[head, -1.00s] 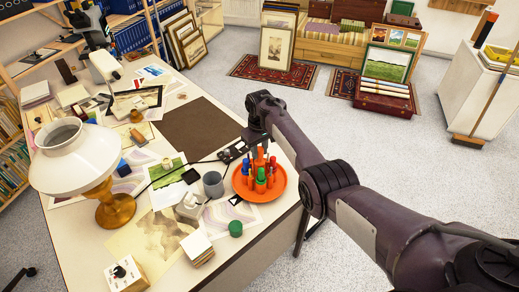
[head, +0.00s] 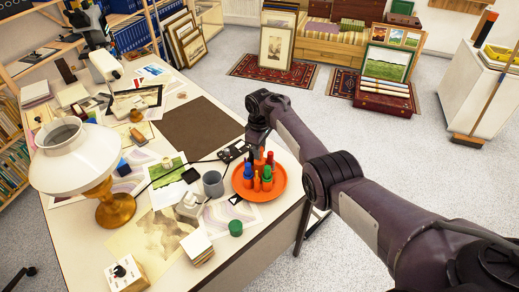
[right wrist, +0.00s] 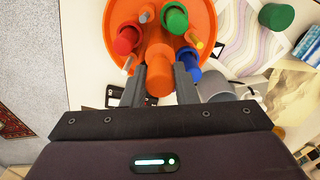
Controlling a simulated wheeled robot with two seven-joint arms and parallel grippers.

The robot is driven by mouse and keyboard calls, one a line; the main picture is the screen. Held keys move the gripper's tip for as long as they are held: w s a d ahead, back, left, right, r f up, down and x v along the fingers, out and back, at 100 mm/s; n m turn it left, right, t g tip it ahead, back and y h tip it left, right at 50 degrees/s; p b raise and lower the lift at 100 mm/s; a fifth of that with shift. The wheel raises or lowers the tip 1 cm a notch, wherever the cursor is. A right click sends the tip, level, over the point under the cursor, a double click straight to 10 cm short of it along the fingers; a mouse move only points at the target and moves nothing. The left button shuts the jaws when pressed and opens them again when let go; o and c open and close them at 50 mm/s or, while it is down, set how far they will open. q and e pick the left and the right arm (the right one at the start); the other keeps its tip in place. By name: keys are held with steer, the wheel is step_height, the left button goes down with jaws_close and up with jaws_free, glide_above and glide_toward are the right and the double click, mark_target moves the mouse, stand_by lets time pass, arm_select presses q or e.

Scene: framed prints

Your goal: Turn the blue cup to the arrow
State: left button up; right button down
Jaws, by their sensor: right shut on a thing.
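A round orange tray (head: 277,190) stands on the desk near its right edge, with coloured cups and handles standing on it. In the right wrist view, the blue cup (right wrist: 187,66) is beside my right finger, on the tray's right side; the green cup (right wrist: 174,19) and red cup (right wrist: 126,40) are farther along. The dark arrow (head: 235,199) lies on the desk left of the tray; blue and green cups are on that side. My right gripper (right wrist: 159,84) points down, shut on an orange post (right wrist: 159,70) on the tray. My left gripper is out of view.
A grey mug (head: 213,184) stands left of the tray, and a green pot (head: 235,228) stands in front. A lamp (head: 75,160) and papers fill the left. A brown mat (head: 198,127) lies clear behind.

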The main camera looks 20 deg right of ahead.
steer(key=shift+n, duration=0.8)
steer(key=c, duration=1.1)
jaws_free()
steer(key=shift+c, duration=0.2)
steer(key=shift+r, duration=0.1)
step_height(320, 180, up, 8)
steer(key=shift+f, duration=0.2)
